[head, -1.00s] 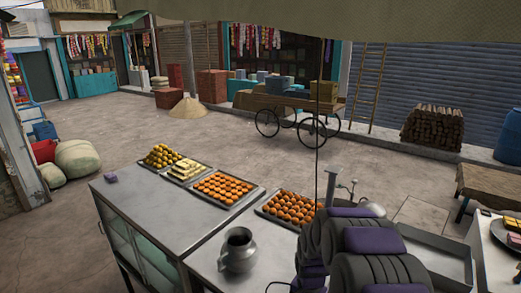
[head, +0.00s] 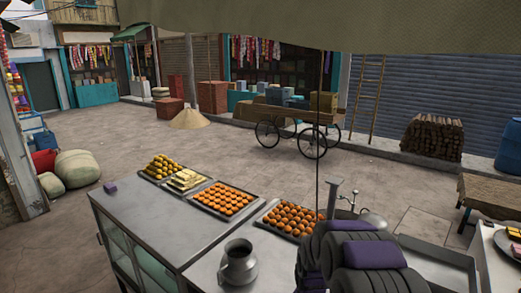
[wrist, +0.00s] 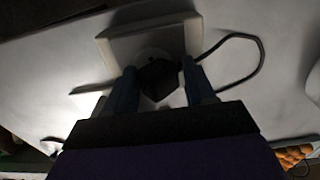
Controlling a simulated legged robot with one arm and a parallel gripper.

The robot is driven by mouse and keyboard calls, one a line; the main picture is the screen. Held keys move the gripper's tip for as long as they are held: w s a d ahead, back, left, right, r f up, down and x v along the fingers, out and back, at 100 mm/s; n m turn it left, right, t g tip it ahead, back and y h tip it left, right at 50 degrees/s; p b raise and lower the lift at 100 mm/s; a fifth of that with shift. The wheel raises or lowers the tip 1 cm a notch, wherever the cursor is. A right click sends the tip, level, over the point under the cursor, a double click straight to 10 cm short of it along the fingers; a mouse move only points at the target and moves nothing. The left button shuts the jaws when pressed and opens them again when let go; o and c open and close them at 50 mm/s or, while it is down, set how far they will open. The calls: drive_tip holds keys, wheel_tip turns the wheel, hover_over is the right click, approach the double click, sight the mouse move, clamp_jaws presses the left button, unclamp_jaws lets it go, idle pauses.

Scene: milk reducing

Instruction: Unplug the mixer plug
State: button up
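In the wrist view a black plug (wrist: 160,77) sits at the white socket box (wrist: 150,38). A black cable (wrist: 262,52) loops out to the right of it. My gripper (wrist: 160,70) has one finger on each side of the plug, spread apart; whether either finger touches the plug is hard to tell in the dim light. In the head view my dark and purple arm covers the lower right, and the gripper, plug and socket are hidden. I cannot make out the mixer itself.
The metal counter (head: 150,215) holds trays of sweets (head: 222,199), an orange-sweet tray (head: 290,219) and a metal pot (head: 238,262) close to my arm. A thin pole (head: 318,130) rises behind the arm. A cart (head: 295,115) stands across the open street.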

drive_tip(key=shift+s+f, duration=0.2)
clamp_jaws()
drive_tip(key=shift+r, duration=0.1)
drive_tip(key=shift+w+r, duration=0.2)
drive_tip(key=shift+r, duration=0.3)
drive_tip(key=shift+r+p, duration=0.35)
drive_tip(key=shift+r, duration=2.2)
